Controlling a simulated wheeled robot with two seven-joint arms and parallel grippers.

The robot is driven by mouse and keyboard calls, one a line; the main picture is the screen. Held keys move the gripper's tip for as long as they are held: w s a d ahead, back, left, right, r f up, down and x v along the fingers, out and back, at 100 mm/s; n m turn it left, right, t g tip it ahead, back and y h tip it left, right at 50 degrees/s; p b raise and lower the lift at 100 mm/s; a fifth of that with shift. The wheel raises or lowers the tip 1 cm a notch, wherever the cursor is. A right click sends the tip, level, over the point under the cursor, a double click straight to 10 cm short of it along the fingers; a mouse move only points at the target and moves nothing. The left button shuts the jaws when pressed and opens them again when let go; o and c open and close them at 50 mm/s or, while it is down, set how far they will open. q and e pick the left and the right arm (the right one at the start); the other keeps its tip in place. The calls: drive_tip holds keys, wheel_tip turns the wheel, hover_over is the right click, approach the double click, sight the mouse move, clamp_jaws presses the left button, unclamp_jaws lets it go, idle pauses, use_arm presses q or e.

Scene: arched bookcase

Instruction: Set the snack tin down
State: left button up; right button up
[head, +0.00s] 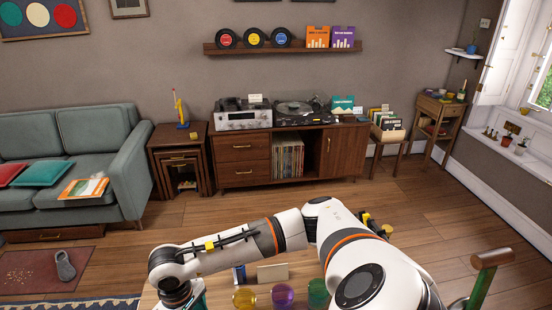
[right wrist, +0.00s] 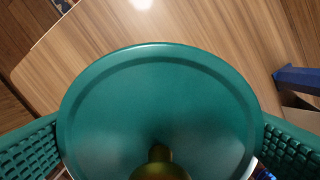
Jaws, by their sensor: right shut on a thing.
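The snack tin (right wrist: 160,90) fills the middle of the right wrist view as a round teal lid with a raised rim. A brass-coloured knob (right wrist: 160,168) shows at the lower edge. My right gripper (right wrist: 160,145) is shut on the tin, with a green ribbed finger on each side. The wooden tabletop (right wrist: 215,30) lies beyond and below it; I cannot tell whether the tin touches it. In the head view my right arm reaches across to the left, and its gripper is mostly cut off at the bottom edge. My left gripper is not in view.
On the table, yellow (head: 245,298), purple (head: 282,295) and green (head: 318,292) round objects stand in a row. A small beige card (head: 272,273) stands behind them. A blue item (right wrist: 298,78) shows at the right of the wrist view. A wooden-topped green handle (head: 490,262) rises at lower right.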

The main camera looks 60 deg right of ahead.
drive_tip(key=shift+d+f, duration=0.2)
drive_tip(key=shift+f, duration=0.25)
drive_tip(key=shift+s+a+f, duration=0.15)
drive_tip(key=shift+s, duration=0.05)
wheel_tip(320, 180, down, 6)
drive_tip(key=shift+w+p, duration=0.1)
drive_tip(key=shift+p, duration=0.7)
wheel_tip(320, 180, down, 3)
drive_tip(key=shift+f, duration=0.25)
drive_tip(key=shift+f, duration=0.2)
drive_tip(key=o, duration=0.9)
drive_tip(key=shift+r, duration=0.1)
